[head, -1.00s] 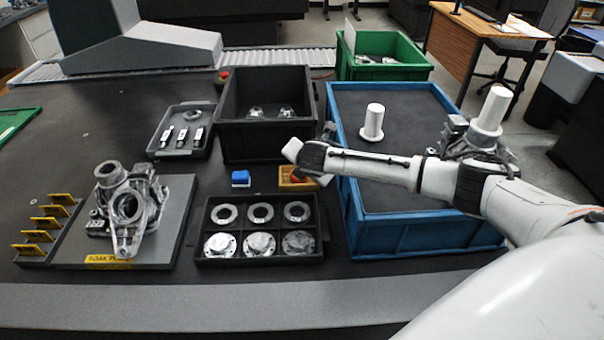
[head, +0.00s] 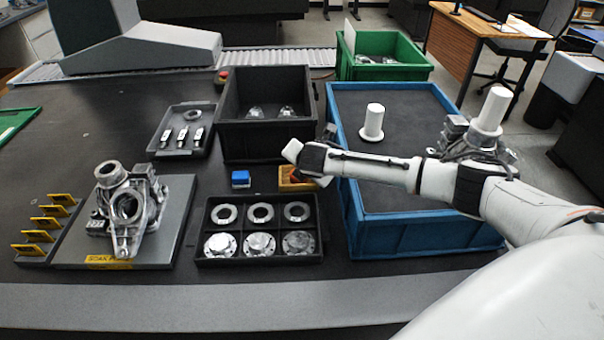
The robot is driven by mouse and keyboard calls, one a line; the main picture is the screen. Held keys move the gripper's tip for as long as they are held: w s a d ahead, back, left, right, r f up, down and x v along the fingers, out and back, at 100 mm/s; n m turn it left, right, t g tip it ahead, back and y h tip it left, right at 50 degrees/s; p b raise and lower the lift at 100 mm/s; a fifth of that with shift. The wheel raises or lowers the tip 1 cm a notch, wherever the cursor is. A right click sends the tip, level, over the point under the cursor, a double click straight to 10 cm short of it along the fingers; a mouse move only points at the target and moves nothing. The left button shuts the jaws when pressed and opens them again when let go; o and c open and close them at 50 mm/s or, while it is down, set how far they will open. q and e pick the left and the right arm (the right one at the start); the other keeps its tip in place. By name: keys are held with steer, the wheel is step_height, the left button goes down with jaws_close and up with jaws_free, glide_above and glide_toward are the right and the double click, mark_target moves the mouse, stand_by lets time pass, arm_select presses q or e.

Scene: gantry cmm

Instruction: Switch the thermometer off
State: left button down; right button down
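A small device (head: 97,226), which looks like the thermometer, sits on the grey soak plate (head: 180,215) at the left, beside the metal casting (head: 126,205). It is too small for me to read its display or switch; its face looks grey and dark. My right arm reaches in from the right across the blue bin, and its wrist ends above the small yellow tray. My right gripper's fingers are mostly hidden behind the wrist, well to the right of the device. My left gripper is not in view.
Yellow tags (head: 41,224) stand left of the plate. A black tray (head: 259,259) of metal rings and discs, a blue block (head: 240,178) and a small yellow tray (head: 287,186) lie between plate and blue bin (head: 420,237). A black bin (head: 265,142) stands behind.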

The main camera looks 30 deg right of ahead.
steer(key=shift+f, duration=0.3)
steer(key=shift+f, duration=0.2)
stand_by(0.4)
steer(key=shift+r+p, duration=0.6)
steer(key=shift+p, duration=0.3)
step_height(320, 180, up, 2)
steer(key=p, duration=0.2)
steer(key=shift+r+p, duration=0.25)
steer(key=shift+p, duration=0.15)
steer(key=shift+r, duration=1.8)
